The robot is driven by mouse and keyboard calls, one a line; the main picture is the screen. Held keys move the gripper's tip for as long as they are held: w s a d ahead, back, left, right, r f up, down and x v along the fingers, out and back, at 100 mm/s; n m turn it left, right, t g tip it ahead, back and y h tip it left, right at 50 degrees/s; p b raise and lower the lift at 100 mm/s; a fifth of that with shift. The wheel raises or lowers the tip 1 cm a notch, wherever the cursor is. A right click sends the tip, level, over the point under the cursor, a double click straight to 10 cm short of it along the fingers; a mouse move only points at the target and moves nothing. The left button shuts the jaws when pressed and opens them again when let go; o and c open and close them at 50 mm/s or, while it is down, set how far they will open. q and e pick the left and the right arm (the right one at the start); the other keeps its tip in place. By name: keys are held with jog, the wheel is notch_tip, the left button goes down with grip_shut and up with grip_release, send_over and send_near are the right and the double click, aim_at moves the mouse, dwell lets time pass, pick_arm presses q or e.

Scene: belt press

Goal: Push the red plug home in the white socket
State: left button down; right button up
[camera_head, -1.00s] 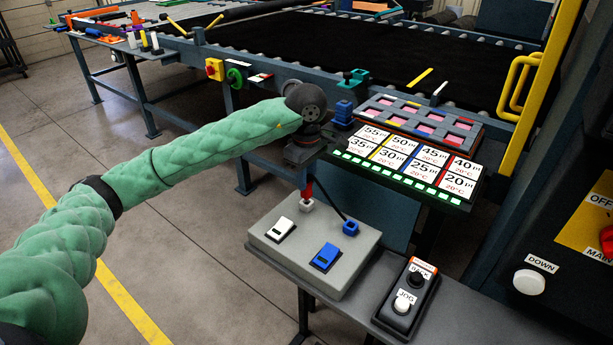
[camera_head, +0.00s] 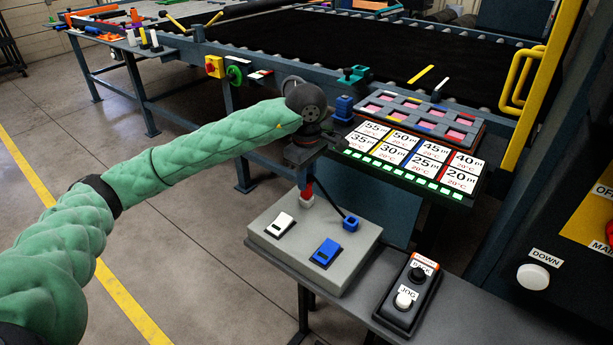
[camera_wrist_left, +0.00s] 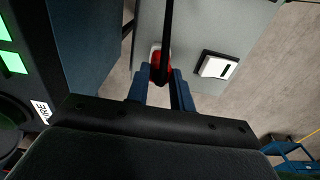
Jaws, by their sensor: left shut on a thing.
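The red plug (camera_head: 308,188) stands upright at the white socket (camera_head: 306,201) on the back left of the grey box (camera_head: 345,262). My left gripper (camera_head: 306,178) is above it, pointing down and shut on the plug. In the left wrist view the red plug (camera_wrist_left: 161,66) sits between the two blue fingers (camera_wrist_left: 161,84), with a dark cable running over it. A pale edge of the white socket (camera_wrist_left: 154,47) shows beside the plug. The plug's lower end is hidden, so how deep it sits cannot be told. My right gripper is not in view.
A blue socket (camera_head: 351,223) with the black cable's other end is to the right. White (camera_head: 281,225) and blue (camera_head: 326,253) rocker switches are in front. A button box (camera_head: 406,293) stands on the bench at right. The label panel (camera_head: 410,160) is behind.

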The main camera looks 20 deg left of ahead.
pick_arm(q)
jog(key=shift+f, duration=0.2)
jog(key=c, duration=1.1)
grip_release()
jog(key=shift+c, duration=0.2)
jog(key=shift+r, duration=0.1)
jog(key=shift+r+p, duration=0.4)
jog(key=shift+r, duration=3.05)
